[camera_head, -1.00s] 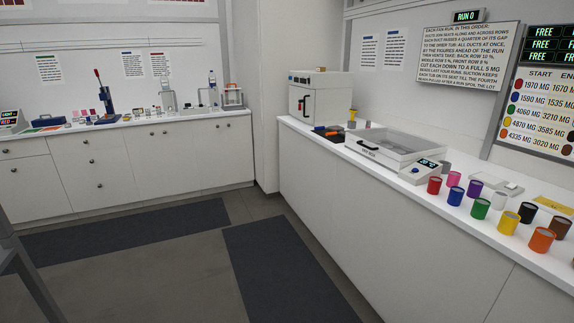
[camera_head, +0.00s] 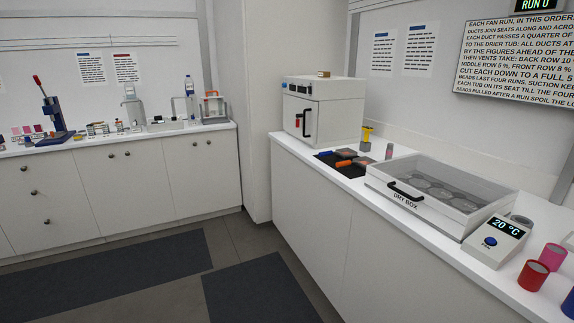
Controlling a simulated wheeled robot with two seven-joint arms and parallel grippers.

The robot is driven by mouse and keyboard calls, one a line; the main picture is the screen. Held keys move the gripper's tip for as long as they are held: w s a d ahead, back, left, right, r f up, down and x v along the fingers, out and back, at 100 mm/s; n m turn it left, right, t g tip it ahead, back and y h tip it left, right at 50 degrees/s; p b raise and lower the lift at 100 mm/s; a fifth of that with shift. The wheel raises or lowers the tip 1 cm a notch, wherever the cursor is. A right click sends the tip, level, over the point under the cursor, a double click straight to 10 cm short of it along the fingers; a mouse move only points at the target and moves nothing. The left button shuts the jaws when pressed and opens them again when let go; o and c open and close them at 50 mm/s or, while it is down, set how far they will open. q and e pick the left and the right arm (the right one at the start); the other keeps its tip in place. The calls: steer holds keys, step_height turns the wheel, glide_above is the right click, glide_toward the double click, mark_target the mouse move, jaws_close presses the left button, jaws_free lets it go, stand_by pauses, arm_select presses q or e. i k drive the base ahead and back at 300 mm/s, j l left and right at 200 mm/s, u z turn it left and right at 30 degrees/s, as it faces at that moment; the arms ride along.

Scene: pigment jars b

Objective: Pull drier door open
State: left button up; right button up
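A white box-shaped cabinet (camera_head: 342,119), which looks like the drier, stands at the far left end of the right-hand counter. Its door (camera_head: 293,111) faces left toward the aisle and looks shut. The door has a black vertical handle (camera_head: 307,123) near its right edge and a small dark red mark beside it. What is inside the cabinet is hidden. Neither of my grippers shows in this view.
A clear-lidded dry box (camera_head: 405,202) with a black front handle sits nearer on the right-hand counter (camera_head: 317,184), with a 20 °C display unit (camera_head: 493,240) beside it. A dark mat (camera_head: 330,161) with tools lies between cabinet and dry box. The floor (camera_head: 232,243) before the counter is clear.

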mark_target(293, 105)
steer(key=i, duration=1.85)
